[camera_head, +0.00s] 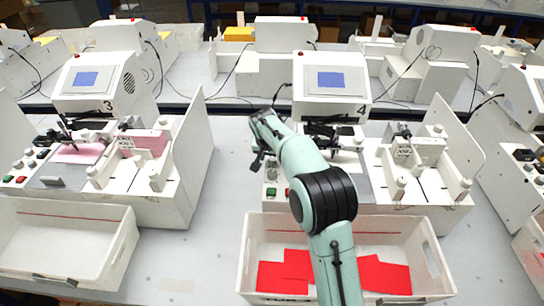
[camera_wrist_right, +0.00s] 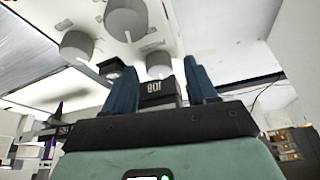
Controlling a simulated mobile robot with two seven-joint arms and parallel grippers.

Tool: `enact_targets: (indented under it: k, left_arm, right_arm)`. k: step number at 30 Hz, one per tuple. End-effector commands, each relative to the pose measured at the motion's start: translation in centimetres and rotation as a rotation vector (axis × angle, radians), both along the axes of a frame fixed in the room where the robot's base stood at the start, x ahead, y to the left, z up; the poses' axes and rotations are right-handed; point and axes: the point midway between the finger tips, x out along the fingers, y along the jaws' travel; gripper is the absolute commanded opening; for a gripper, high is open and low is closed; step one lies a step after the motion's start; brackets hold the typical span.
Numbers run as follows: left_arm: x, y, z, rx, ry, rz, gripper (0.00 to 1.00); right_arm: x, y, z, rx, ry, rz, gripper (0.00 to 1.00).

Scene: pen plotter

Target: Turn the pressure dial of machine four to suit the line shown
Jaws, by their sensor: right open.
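Machine four (camera_head: 331,105) stands right of centre in the head view, with a blue-grey screen (camera_head: 337,80) and the number 4 below it. My right arm crosses in front of its left control panel and hides most of it. My right gripper (camera_head: 258,162) is over that panel, pointing down. In the right wrist view its two dark blue fingers are apart, with a black block with white marks (camera_wrist_right: 158,90) seen between them. Several round grey knobs (camera_wrist_right: 126,18) are on the white panel beyond the fingers. I cannot tell which is the pressure dial, or whether the fingers touch anything. My left gripper is out of view.
A white tray (camera_head: 437,258) with red sheets (camera_head: 384,274) stands in front of machine four, below my arm. Machine three (camera_head: 95,85) is to the left, with a pink sheet on its bed and an empty-looking tray (camera_head: 122,250). Bare table (camera_head: 218,215) lies between the machines.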

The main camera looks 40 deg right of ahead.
Motion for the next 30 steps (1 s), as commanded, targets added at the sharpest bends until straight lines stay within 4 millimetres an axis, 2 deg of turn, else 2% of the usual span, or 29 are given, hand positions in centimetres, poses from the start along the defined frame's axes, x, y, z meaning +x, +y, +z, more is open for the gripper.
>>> enact_targets:
  k: [11, 16, 23, 30]
  left_arm:
    - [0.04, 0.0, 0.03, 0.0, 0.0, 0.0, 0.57]
    - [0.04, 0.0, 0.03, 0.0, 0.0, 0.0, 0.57]
    - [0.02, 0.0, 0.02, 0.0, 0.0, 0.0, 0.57]
    - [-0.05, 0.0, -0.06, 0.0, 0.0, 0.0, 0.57]
  right_arm:
    - [0.14, -0.21, -0.55, 0.0, -0.001, 0.0, 0.57]
    - [0.14, -0.2, -0.54, -0.001, -0.001, 0.0, 0.02]
    - [0.12, -0.22, -0.52, 0.0, -0.002, 0.01, 0.01]
    - [0.05, -0.31, -0.48, 0.001, -0.003, 0.104, 0.01]
